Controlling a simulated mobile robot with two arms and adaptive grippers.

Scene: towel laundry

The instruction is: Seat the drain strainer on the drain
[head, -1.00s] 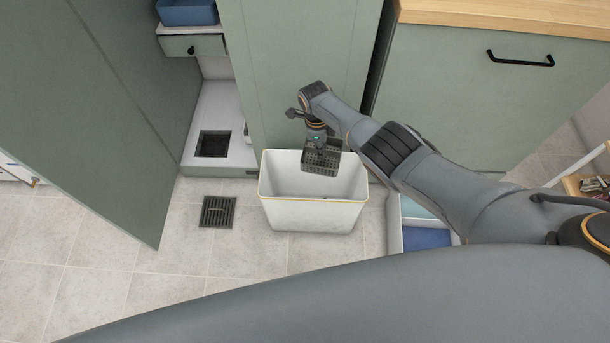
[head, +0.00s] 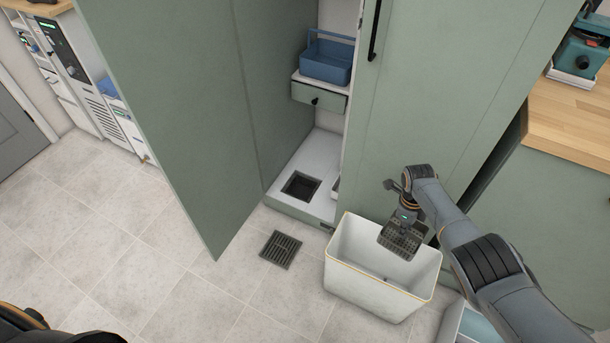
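A dark, square, basket-like strainer (head: 402,241) with a grid of holes hangs below my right gripper (head: 405,224). The gripper appears shut on its upper part; the fingertips are small and partly hidden. The strainer is above the open mouth of a white bin (head: 372,290). A square slotted drain grate (head: 280,249) lies in the tiled floor to the left of the bin. A dark square recess (head: 300,186) is in the white cabinet base behind it; I cannot tell which is the drain. My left gripper is not in view.
A green cabinet door (head: 190,110) stands open on the left. A blue caddy (head: 327,60) sits above a small drawer (head: 319,95) inside the cabinet. A closed green door (head: 425,105) is behind my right arm. The tiled floor at left is clear.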

